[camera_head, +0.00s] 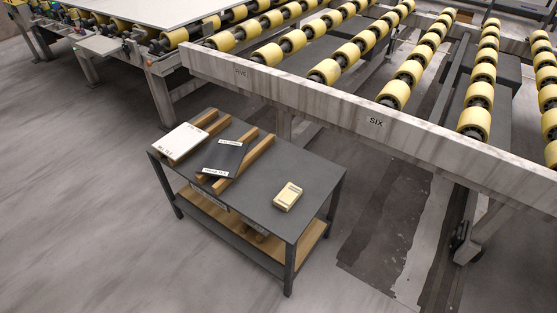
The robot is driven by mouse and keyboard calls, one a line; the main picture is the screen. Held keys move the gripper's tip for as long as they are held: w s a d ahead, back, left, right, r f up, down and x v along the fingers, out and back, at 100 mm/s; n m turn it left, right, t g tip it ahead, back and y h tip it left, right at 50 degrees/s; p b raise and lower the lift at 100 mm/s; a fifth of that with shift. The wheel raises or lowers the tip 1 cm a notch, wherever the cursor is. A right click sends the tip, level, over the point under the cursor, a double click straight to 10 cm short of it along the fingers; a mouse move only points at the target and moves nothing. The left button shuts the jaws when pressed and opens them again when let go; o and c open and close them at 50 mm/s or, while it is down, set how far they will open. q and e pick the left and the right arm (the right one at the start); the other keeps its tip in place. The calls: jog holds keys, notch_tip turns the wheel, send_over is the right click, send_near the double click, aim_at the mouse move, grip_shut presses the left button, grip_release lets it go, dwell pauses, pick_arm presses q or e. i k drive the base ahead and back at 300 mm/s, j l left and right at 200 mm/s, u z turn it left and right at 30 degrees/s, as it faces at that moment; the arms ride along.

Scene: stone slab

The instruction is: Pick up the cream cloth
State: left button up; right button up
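A small cream block-like item (288,196) lies on the right part of a dark grey table (262,212). It has a darker mark on its top and may be the folded cream cloth, but it is too small to tell. Nothing touches it and bare tabletop surrounds it. Neither of my grippers shows in the head view.
A white slab (183,143) and a dark slab (222,158) rest on wooden bars (247,158) at the table's left. The table has a wooden lower shelf (215,216). A roller conveyor with a pale beam (330,100) stands behind. The floor (90,200) at left is clear.

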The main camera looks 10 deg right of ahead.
aim_at(287, 197)
jog(key=z, duration=4.05)
jog(key=u, duration=3.4)
jog(key=i+u, duration=0.1)
jog(key=u, duration=0.25)
jog(key=i+l+u, duration=0.1)
jog(key=i+u, duration=0.15)
jog(key=i+l+u, duration=0.25)
jog(key=i+j, duration=0.05)
